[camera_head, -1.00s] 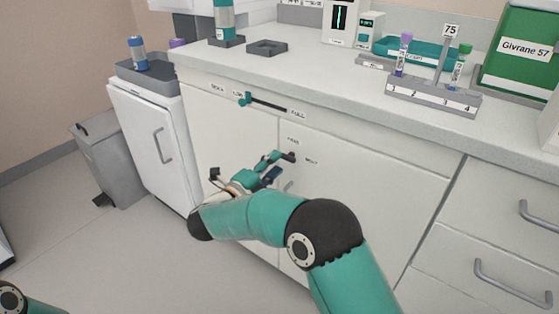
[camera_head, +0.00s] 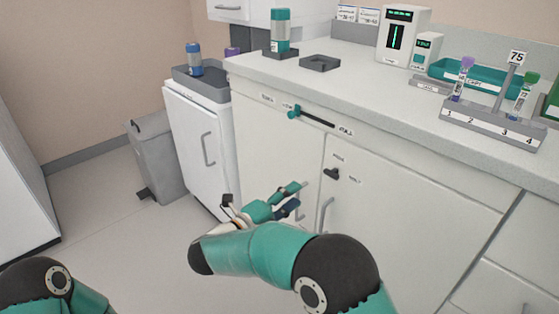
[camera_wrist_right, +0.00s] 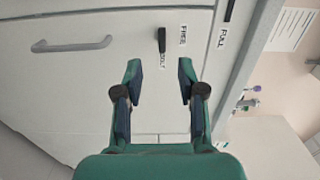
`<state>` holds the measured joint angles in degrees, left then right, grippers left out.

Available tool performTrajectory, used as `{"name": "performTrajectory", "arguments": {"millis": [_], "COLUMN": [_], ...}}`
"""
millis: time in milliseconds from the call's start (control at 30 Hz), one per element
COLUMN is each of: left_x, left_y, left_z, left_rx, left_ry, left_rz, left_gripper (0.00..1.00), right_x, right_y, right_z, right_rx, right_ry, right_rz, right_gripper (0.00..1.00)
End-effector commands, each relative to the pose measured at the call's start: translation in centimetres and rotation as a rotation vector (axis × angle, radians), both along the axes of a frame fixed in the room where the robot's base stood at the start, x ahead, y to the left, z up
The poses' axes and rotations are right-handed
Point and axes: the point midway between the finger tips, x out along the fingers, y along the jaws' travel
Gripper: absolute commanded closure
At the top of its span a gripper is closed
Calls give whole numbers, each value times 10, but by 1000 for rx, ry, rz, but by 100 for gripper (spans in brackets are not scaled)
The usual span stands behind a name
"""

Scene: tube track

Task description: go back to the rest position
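My right gripper (camera_head: 294,198) is in front of the white cabinet doors below the counter. It also shows in the right wrist view (camera_wrist_right: 158,75), with its two teal fingers spread apart and nothing between them. A black knob (camera_wrist_right: 162,40) with labels beside it is on the cabinet front beyond the fingertips; in the head view the knob (camera_head: 332,174) is above and right of the gripper. Of my left arm (camera_head: 45,285) only a part shows at the lower left; its gripper is out of the picture.
A teal slider (camera_head: 294,112) sits on the cabinet front. The counter (camera_head: 400,115) carries a tube rack (camera_head: 490,127) with tubes, a teal-capped bottle (camera_head: 281,30) and devices. A grey bin (camera_head: 158,160) stands left of a small white fridge (camera_head: 205,140). The floor at left is clear.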

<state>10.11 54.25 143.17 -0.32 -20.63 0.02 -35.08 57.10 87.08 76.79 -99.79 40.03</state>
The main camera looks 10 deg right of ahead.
Motion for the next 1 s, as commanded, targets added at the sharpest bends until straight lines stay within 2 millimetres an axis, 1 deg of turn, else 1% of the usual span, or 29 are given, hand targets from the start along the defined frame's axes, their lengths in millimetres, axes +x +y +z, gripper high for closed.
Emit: {"name": "performTrajectory", "arguments": {"millis": [67, 167, 267, 300, 367, 400, 467, 500, 567, 600, 667, 700, 767, 800, 867, 900, 967, 1000], "left_x": [0, 0, 0, 0, 0, 0, 0, 0, 0, 0, 0, 0, 0, 0, 0, 0, 0, 0], "left_y": [0, 0, 0, 0, 0, 0, 0, 0, 0, 0, 0, 0, 0, 0, 0, 0, 0, 0], "left_z": [0, 0, 0, 0, 0, 0, 0, 0, 0, 0, 0, 0, 0, 0, 0, 0, 0, 0], "left_rx": [0, 0, 0, 0, 0, 0, 0, 0, 0, 0, 0, 0, 0, 0, 0, 0, 0, 0], "left_ry": [0, 0, 0, 0, 0, 0, 0, 0, 0, 0, 0, 0, 0, 0, 0, 0, 0, 0], "left_rz": [0, 0, 0, 0, 0, 0, 0, 0, 0, 0, 0, 0, 0, 0, 0, 0, 0, 0], "left_gripper": [100, 100, 100, 100, 100, 100, 100, 100, 100, 100, 100, 100, 100, 100, 100, 100, 100, 100], "right_x": [1, 10, 28, 35, 44, 45, 40, 30, 9, -9, -41, -64, -100, -123, -156, -175, -204, -222], "right_y": [-1, -8, -20, -25, -34, -40, -46, -49, -51, -52, -52, -52, -51, -49, -48, -47, -45, -44], "right_z": [-2, -13, -42, -60, -95, -122, -166, -196, -237, -261, -294, -312, -334, -345, -357, -363, -369, -372], "right_rx": [-3, -31, -94, -129, -187, -226, -278, -308, -341, -357, -374, -380, -383, -383, -378, -375, -366, -360], "right_ry": [6, 48, 155, 223, 348, 442, 592, 691, 830, 916, 1033, 1104, 1193, 1242, 1302, 1333, 1374, 1396], "right_rz": [5, 44, 149, 211, 327, 413, 556, 653, 799, 894, 1037, 1131, 1265, 1346, 1459, 1527, 1624, 1686], "right_gripper": [60, 60, 60, 60, 60, 60, 60, 60, 60, 60, 60, 60, 60, 60, 60, 60, 60, 60]}}
